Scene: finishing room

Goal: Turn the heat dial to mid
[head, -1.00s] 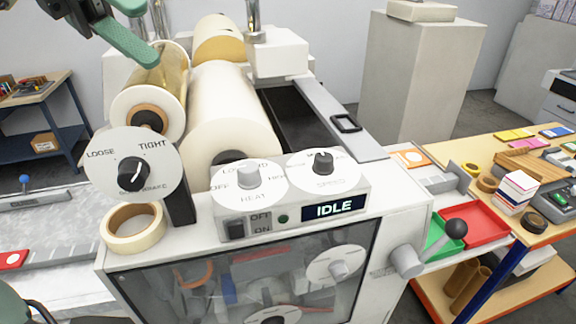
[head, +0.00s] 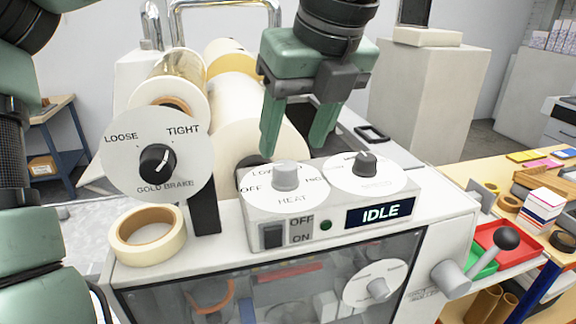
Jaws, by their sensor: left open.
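The heat dial (head: 286,176) is a light grey knob on a round white plate marked HEAT, on the sloped panel of the white laminating machine (head: 450,213). OFF shows at the plate's left; the labels along its top are partly hidden or too small to read. I cannot tell where the knob points. My left gripper (head: 297,140) hangs down behind and above the dial, its two green fingers apart and empty. The fingertips are not seen touching the knob. My right gripper is not in view.
The speed dial (head: 365,163) is close at the right on the same panel. The gold brake dial (head: 157,163) and a tape roll (head: 148,234) stand at the left. A power switch (head: 273,235) and the IDLE display (head: 380,213) are below. Film rolls (head: 240,118) lie behind.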

